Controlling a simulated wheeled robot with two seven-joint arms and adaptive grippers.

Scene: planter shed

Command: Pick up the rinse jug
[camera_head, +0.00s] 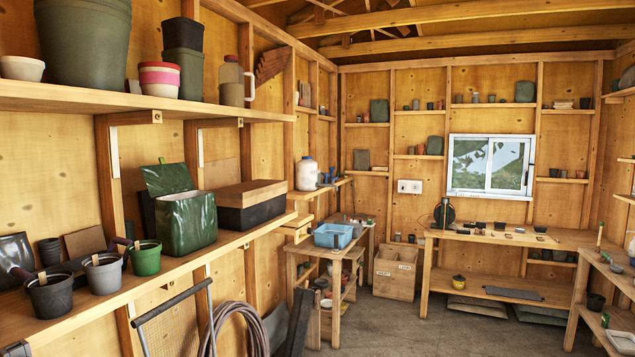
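Two jug-like things are in view, and I cannot tell which is the rinse jug. One is a brownish jug (232,82) with a pale handle on its right side, upright on the upper left shelf beside dark green square pots. The other is a white rounded container (307,174) with a dark blue lid, upright on a small shelf at the far end of the left wall. Nothing covers either one. Neither of my grippers can be made out in this view, and nothing is seen touching either container.
The lower left shelf (180,262) holds small pots, a green bag (185,222) and a dark box with a wooden lid (250,205). A hose coil (235,325) and a black-handled frame stand below. A blue basin (333,235) sits on a bench. Open floor (400,325) lies in the middle.

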